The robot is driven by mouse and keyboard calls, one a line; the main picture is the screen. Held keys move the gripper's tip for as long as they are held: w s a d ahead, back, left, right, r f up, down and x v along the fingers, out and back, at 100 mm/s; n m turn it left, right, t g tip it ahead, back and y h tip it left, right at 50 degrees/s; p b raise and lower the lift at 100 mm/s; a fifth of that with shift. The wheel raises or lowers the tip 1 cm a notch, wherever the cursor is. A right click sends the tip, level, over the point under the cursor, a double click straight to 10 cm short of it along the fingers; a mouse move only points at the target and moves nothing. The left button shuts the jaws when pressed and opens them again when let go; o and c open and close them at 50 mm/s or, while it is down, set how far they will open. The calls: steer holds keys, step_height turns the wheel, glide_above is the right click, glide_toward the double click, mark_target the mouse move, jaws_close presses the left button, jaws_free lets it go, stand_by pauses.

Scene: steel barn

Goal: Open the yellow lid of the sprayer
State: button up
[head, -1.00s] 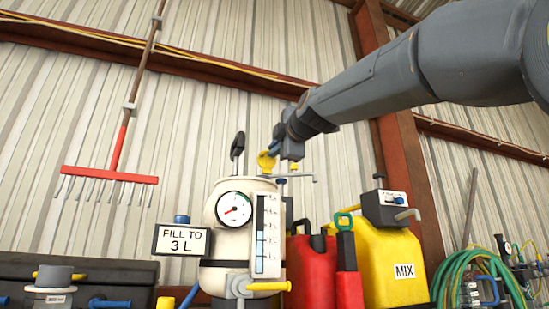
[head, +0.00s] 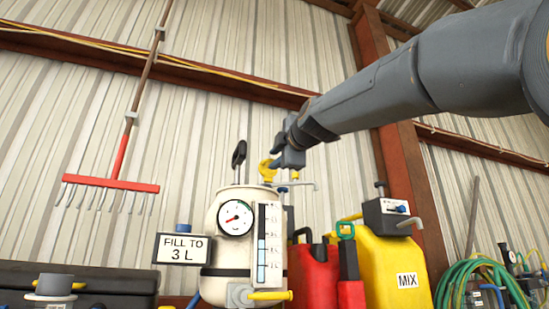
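The sprayer (head: 215,215) is a cream tank with a round gauge and a level scale on its front. Its yellow lid (head: 266,170) shows above the tank's top right; it looks raised and tilted, but its hinge is hard to make out. A black handle (head: 239,154) stands up left of the lid.
A "FILL TO 3 L" sign (head: 182,248) hangs left of the tank. A red can (head: 312,275) and a yellow MIX can (head: 385,262) stand close on the right. A thin grey spout (head: 298,184) sticks out below my gripper. A red rake (head: 112,183) hangs on the wall.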

steer(key=v, duration=0.7)
steer(key=shift+s+b, duration=0.35)
steer(key=shift+b, duration=0.1)
